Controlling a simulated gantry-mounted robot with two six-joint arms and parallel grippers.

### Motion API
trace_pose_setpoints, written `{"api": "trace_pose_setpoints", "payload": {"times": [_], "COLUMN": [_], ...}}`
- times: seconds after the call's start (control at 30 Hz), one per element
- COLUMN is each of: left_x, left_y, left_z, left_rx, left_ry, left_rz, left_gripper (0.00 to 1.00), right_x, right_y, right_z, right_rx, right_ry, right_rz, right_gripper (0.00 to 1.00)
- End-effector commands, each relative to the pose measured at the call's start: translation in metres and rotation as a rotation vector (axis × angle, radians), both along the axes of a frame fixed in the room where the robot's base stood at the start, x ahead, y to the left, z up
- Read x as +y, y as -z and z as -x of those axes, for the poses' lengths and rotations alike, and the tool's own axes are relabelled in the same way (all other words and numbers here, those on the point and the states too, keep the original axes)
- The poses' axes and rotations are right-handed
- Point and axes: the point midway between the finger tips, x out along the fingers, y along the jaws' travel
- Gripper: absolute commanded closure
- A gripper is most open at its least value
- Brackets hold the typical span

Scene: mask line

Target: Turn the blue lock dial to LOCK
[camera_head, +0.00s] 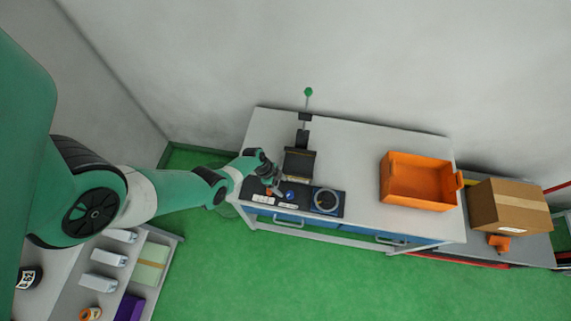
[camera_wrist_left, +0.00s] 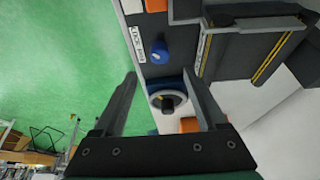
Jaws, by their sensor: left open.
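The blue lock dial (camera_head: 290,194) sits on the dark panel (camera_head: 311,199) at the front left of the table. In the left wrist view the blue dial (camera_wrist_left: 159,50) is beside a white label (camera_wrist_left: 134,45); its writing and the dial's setting are too small to read surely. My left gripper (camera_head: 277,187) is just left of and above the dial. In the left wrist view its spread fingers (camera_wrist_left: 160,75) hold nothing; the dial appears just beyond and between the tips, apparently untouched. My right gripper is not in view.
A round ring fixture (camera_head: 327,200) is right of the dial. A dark press (camera_head: 299,163) with a green-knobbed lever (camera_head: 308,92) stands behind. An orange crate (camera_head: 418,182) is at the table's right. The table between them is clear.

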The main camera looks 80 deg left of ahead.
Motion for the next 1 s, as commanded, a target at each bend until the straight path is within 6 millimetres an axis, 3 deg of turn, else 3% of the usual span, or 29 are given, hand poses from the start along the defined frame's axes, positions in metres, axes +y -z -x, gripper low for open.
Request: {"api": "trace_pose_setpoints", "payload": {"times": [0.03,0.2,0.83,0.93,1.0], "left_x": [0.002,0.004,0.004,-0.004,-0.012], "left_y": [-0.016,-0.025,-0.024,-0.026,-0.036], "left_z": [0.003,0.009,0.009,0.000,-0.027], "left_rx": [0.001,0.000,0.000,-0.003,-0.026], "left_ry": [-0.003,-0.001,0.001,0.039,0.111], "left_rz": [0.001,0.000,0.000,-0.004,-0.026], "left_gripper": [0.26,0.26,0.26,0.26,0.26], "right_x": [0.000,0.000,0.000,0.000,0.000], "right_y": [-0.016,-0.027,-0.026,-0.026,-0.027], "right_z": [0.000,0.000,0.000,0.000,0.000], "right_rx": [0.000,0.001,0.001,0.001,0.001], "right_ry": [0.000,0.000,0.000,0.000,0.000], "right_rz": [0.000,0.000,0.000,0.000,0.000], "right_gripper": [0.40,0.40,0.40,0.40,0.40]}}
